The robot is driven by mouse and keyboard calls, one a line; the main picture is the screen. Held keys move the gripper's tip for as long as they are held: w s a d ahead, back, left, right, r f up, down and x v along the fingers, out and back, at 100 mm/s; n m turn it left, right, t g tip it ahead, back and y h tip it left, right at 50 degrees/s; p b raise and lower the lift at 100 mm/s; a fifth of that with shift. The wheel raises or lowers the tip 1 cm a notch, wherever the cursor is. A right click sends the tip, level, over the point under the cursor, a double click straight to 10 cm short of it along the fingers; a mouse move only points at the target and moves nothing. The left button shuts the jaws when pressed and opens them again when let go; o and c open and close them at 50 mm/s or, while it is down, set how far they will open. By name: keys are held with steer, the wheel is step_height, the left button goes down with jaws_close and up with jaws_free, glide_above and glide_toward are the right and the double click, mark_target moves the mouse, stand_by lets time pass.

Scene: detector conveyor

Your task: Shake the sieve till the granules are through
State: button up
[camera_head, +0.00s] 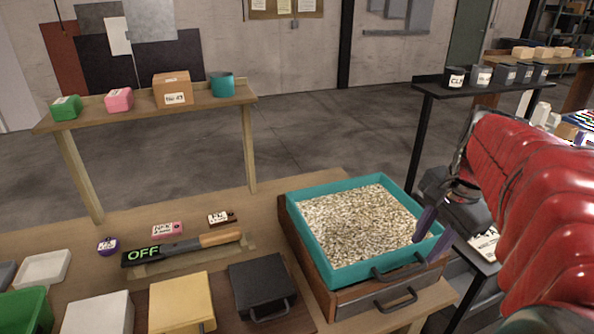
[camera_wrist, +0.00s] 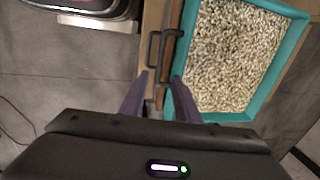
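The sieve (camera_head: 299,226) is a teal square frame full of pale granules (camera_head: 360,222). It sits on a wooden box (camera_head: 358,301) with a drawer; the granules also fill it in the wrist view (camera_wrist: 232,55). A dark handle (camera_head: 398,269) is on the sieve's front side, above the drawer's handle (camera_head: 396,301). My gripper (camera_head: 431,242) is at the sieve's front right corner. Its purple fingers stand apart in the wrist view (camera_wrist: 159,84), with a dark handle (camera_wrist: 155,50) just beyond them. I cannot tell whether a finger touches the rim.
An OFF-marked detector wand (camera_head: 180,248) lies left of the box. Yellow (camera_head: 182,301), black (camera_head: 262,284) and white (camera_head: 98,314) bins line the front. A wooden shelf (camera_head: 140,108) with blocks stands behind; a black shelf (camera_head: 430,86) with cups stands at right.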

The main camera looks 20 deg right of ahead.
mark_target(410, 270)
steer(key=f, duration=0.2)
steer(key=w+f, duration=0.1)
steer(key=f, duration=0.5)
steer(key=shift+w+f, duration=0.25)
steer(key=shift+w, duration=0.05)
steer(key=shift+c, duration=0.4)
jaws_close()
